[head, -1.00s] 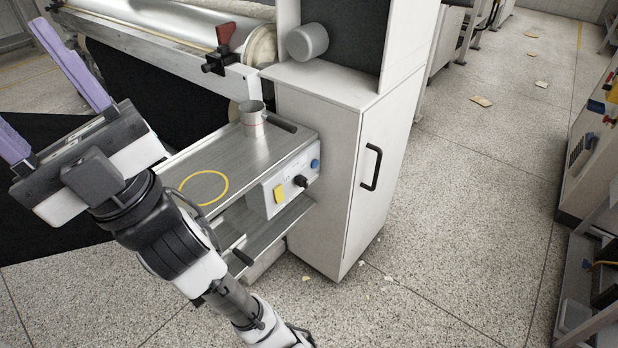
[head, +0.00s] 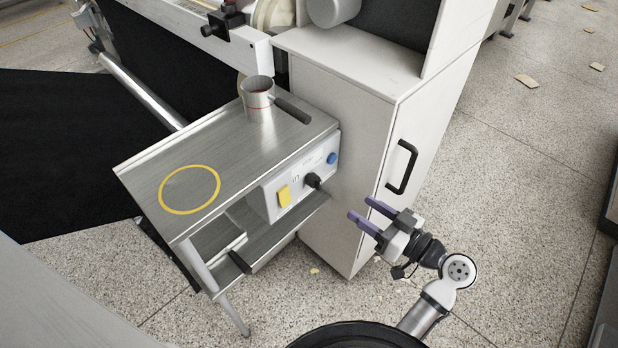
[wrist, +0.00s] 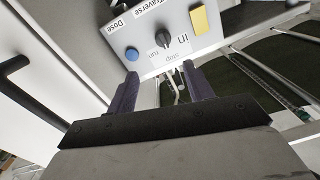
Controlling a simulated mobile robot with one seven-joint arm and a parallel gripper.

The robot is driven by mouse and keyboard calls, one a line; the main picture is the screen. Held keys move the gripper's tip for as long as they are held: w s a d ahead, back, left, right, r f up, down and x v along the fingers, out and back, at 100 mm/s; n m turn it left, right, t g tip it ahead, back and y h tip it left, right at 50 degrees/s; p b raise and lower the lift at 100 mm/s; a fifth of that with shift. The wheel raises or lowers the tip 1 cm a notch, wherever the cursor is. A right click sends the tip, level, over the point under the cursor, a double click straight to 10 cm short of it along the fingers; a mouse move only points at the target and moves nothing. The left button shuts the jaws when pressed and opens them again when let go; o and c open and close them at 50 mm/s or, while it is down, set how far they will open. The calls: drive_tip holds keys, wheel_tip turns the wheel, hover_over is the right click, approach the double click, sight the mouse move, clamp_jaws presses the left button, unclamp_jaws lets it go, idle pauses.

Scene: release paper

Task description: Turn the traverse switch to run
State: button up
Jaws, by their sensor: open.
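The traverse switch, a black knob, sits on the pale front panel of the steel side table in the head view (head: 313,180). It also shows in the wrist view (wrist: 163,41), with the words "Traverse", "stop" and "run" around it. I cannot tell surely which mark it points to. A blue button (wrist: 132,53) and a yellow block (wrist: 199,20) flank it. My gripper (head: 360,209) is open and empty, to the right of the knob and apart from it. In the wrist view its purple fingers (wrist: 159,75) point toward the panel, with the knob just beyond and between them.
A steel cup (head: 257,100) and a yellow ring mark (head: 190,190) are on the table top. A white cabinet (head: 345,130) with a black handle (head: 402,167) stands close behind my gripper. A dark handle (head: 240,263) juts below the panel.

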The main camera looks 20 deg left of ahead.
sight(321, 184)
drive_tip(key=p+x, duration=0.1)
drive_tip(key=x, duration=0.3)
drive_tip(key=p+x, duration=0.1)
drive_tip(key=x, duration=0.8)
drive_tip(key=shift+s+a+f+p, duration=0.1)
drive_tip(key=shift+s+a+p, duration=0.1)
drive_tip(key=shift+s+p, duration=0.2)
drive_tip(key=shift+c, duration=0.2)
drive_tip(key=c, duration=0.9)
